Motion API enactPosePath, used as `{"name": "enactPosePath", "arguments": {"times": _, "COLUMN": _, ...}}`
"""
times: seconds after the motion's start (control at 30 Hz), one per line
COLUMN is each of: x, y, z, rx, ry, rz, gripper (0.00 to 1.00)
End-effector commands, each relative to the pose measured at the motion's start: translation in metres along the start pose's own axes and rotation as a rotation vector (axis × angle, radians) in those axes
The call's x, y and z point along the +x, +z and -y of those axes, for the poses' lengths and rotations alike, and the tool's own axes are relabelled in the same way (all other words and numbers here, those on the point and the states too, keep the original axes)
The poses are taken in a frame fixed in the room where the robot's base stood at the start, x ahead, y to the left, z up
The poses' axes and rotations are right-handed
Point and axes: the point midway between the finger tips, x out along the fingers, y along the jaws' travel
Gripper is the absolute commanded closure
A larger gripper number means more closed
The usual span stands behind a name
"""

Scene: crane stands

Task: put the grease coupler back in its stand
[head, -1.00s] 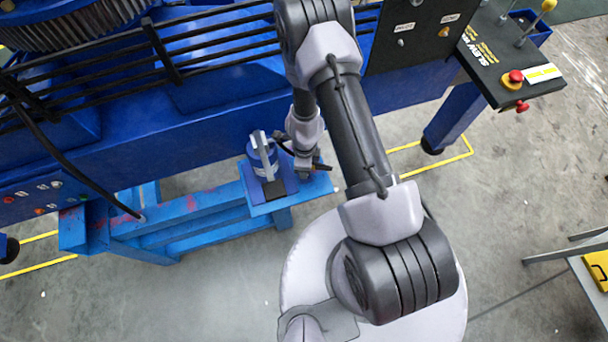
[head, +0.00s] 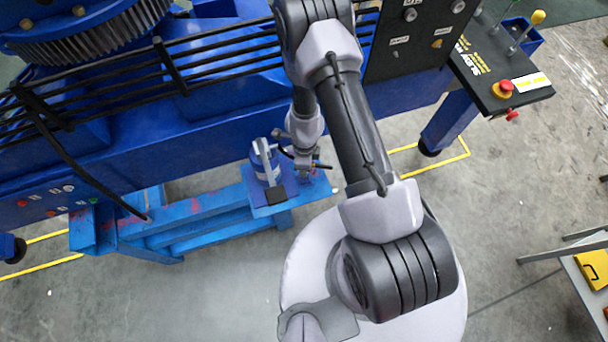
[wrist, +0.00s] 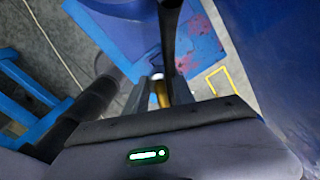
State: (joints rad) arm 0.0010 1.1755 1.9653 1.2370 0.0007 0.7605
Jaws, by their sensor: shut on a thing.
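My gripper (wrist: 165,93) is shut on the grease coupler, which shows as a small brass-coloured piece (wrist: 162,94) with a pale round end between the fingers in the wrist view. A black hose (wrist: 171,30) runs up from the fingers there. In the head view my gripper (head: 308,171) is low over the right part of a blue shelf (head: 268,211). A small dark part with an orange tip shows beside it. The coupler's stand cannot be made out clearly; my arm and gripper hide part of that spot.
A blue grease pump (head: 258,166) with a grey lever stands on the shelf, close left of my gripper. The blue machine frame (head: 200,145) and black rails lie behind. A control box (head: 490,75) with a red button is at upper right. Grey floor (head: 180,300) is open in front.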

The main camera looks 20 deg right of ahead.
Motion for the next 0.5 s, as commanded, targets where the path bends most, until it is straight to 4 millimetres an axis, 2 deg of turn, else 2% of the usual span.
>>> {"name": "enactPosePath", "arguments": {"times": 0.3, "x": -0.003, "y": 0.0, "z": 0.0, "rx": -0.001, "ry": 0.0, "rz": 0.0, "gripper": 1.0}}
{"name": "enactPosePath", "arguments": {"times": 0.37, "x": -0.009, "y": 0.0, "z": 0.0, "rx": -0.001, "ry": 0.0, "rz": 0.0, "gripper": 1.0}}
{"name": "enactPosePath", "arguments": {"times": 0.5, "x": -0.033, "y": -0.001, "z": 0.001, "rx": -0.001, "ry": 0.0, "rz": 0.0, "gripper": 1.0}}
